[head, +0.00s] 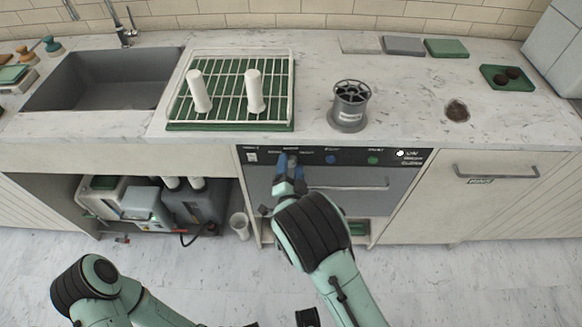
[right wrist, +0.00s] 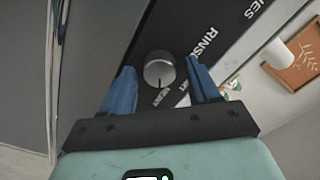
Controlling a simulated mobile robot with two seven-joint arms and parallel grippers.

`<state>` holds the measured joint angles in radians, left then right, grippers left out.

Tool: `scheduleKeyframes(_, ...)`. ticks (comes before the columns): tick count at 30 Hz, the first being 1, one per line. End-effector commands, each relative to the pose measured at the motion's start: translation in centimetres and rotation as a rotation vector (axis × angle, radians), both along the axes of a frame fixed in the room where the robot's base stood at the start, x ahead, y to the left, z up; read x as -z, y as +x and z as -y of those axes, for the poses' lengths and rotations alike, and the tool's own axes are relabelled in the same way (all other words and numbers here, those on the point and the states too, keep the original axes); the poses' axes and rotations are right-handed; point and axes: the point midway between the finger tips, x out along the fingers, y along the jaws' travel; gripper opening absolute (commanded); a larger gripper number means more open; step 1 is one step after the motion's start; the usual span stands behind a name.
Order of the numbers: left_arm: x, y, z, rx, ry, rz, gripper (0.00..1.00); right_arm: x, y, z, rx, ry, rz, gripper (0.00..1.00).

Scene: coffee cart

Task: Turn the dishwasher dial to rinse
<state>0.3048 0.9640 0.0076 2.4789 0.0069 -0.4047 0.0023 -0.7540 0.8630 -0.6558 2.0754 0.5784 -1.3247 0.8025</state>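The dishwasher (head: 400,180) is under the counter, with a dark control panel along its top edge. My right gripper (head: 287,162) is at the panel's left part and covers the dial in the head view. In the right wrist view the dial (right wrist: 158,70) is a round silver knob with a dark pointer line toward the lower edge of the picture. The blue fingers of my right gripper (right wrist: 162,78) are open on either side of it, with gaps visible. The printed word RINSE (right wrist: 197,40) is up and right of the dial.
The panel has a blue button (head: 331,159) and a green button (head: 373,160) to the right. A horizontal door handle (head: 350,188) lies below. The counter above holds a green drying rack (head: 230,127) and a grey cylinder (head: 349,118). An open cabinet is left.

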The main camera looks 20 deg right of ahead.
Motion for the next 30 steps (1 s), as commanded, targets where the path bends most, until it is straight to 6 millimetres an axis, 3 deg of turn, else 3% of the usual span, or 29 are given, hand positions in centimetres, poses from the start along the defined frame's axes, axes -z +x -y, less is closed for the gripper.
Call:
scheduleKeyframes(1,0.00,0.00,0.00,0.000,0.000,0.000,0.00,0.01,-0.02,-0.01,0.000,0.000,0.000,0.42)
scheduleKeyframes(4,0.00,0.00,0.00,0.000,0.000,0.000,0.00,0.00,-0.02,-0.02,0.000,0.000,0.000,0.10)
scheduleKeyframes(17,0.11,0.04,0.00,-0.001,0.001,0.002,0.00,0.03,-0.04,-0.03,-0.001,-0.064,-0.019,0.09)
scheduleKeyframes(30,0.31,0.16,0.01,-0.001,0.001,0.006,0.00,0.01,-0.05,-0.13,-0.001,-0.405,-0.118,0.09)
